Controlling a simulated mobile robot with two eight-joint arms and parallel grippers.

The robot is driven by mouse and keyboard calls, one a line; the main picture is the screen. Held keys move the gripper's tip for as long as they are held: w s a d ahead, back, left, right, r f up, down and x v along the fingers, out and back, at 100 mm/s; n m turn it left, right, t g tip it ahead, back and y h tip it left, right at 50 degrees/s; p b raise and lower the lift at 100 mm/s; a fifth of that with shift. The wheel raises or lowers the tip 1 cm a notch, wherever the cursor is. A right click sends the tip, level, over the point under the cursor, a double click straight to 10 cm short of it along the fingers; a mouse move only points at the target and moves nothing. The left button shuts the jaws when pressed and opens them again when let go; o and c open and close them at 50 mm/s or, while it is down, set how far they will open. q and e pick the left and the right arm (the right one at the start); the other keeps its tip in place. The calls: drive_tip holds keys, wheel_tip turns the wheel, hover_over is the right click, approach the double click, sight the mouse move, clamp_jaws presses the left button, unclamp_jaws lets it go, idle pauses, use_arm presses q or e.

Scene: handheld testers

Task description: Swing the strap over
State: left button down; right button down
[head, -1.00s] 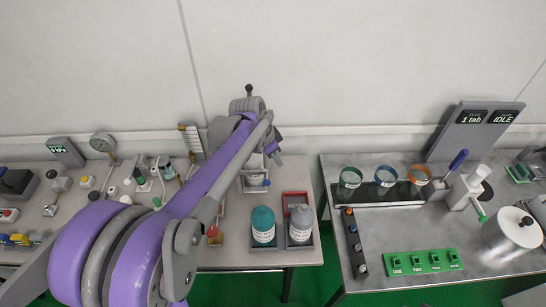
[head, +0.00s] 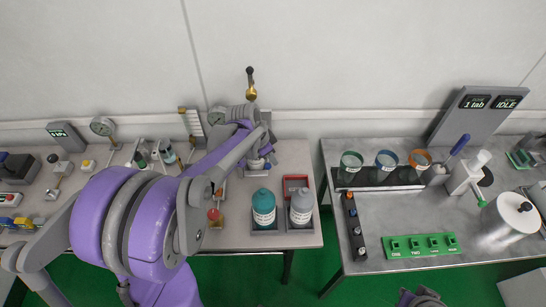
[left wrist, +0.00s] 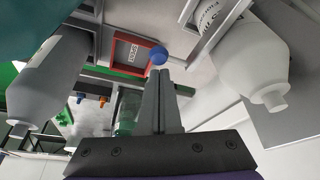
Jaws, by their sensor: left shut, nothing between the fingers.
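My left gripper (left wrist: 163,90) is shut and empty in the left wrist view. Its tips are close to a small blue ball knob (left wrist: 158,56); I cannot tell whether they touch it. In the head view my left arm reaches across to a small grey holder at the back of the left bench, and its wrist covers most of that holder. I cannot make out a strap clearly; whether the blue knob belongs to one is unclear. A brass piece with a black knob (head: 250,90) stands up behind my wrist.
A teal-capped bottle (head: 263,206) and a grey-capped bottle (head: 301,206) stand in trays right of my wrist. A red-rimmed tray (head: 294,182) lies behind them. A gap separates this bench from the right bench, with its green block (head: 420,245) and coloured rings.

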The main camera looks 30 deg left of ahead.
use_arm(q)
drive_tip(key=shift+s, duration=0.15)
drive_tip(key=shift+s+d+m, duration=0.1)
drive_tip(key=shift+s+m, duration=0.15)
drive_tip(key=shift+m, duration=0.15)
use_arm(e)
drive_tip(key=shift+f, duration=0.1)
